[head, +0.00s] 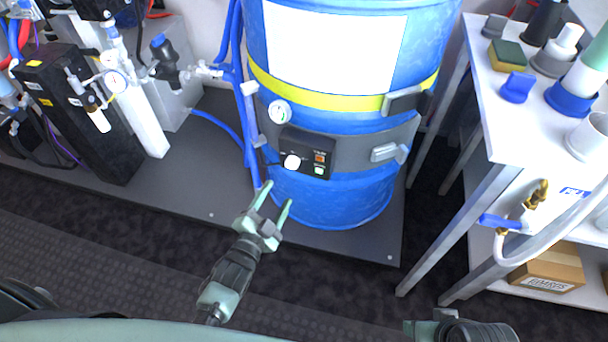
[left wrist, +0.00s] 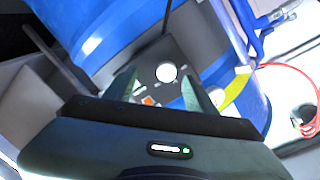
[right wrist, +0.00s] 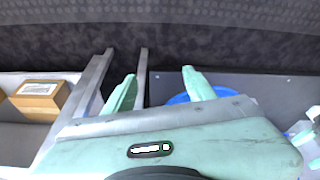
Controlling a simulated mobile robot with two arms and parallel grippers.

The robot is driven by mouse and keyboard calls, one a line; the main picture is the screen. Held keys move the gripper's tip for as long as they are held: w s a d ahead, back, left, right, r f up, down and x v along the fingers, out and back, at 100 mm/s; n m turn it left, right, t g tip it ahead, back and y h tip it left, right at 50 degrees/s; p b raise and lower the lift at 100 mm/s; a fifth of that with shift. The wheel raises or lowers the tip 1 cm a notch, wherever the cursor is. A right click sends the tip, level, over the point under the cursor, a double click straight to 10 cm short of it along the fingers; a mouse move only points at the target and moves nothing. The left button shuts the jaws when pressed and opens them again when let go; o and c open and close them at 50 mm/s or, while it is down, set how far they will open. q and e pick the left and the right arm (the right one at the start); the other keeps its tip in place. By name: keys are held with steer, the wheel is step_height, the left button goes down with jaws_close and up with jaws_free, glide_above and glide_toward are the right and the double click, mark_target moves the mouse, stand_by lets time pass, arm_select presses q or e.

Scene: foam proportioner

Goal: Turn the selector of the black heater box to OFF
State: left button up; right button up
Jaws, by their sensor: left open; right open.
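The black heater box (head: 307,153) is fixed to the front of a blue drum (head: 335,205). It carries a round white selector knob (head: 292,161), an orange switch and a small green light. My left gripper (head: 279,194) is open and empty, just below and in front of the box, apart from it. In the left wrist view the selector knob (left wrist: 167,72) shows between the open fingertips, beyond them. The knob's setting is too small to read. My right gripper (right wrist: 158,88) is open and empty, away from the box; in the head view only part of it shows at the bottom edge.
A pressure gauge (head: 279,111) sits on the drum above left of the box, beside blue pipes (head: 245,110). A white table (head: 510,135) with several items stands at right, a cardboard box (head: 548,270) on its lower shelf. The floor in front of the drum is clear.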

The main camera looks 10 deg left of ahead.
mark_target(291, 166)
arm_select(q)
steer(key=shift+t, duration=0.4)
steer(key=w, duration=0.3)
steer(key=w+d+r+b, duration=0.1)
steer(key=w, duration=0.4)
steer(key=shift+w+d+r+b, duration=0.25)
steer(key=shift+w+r+b, duration=0.05)
steer(key=shift+r+b, duration=0.1)
jaws_close()
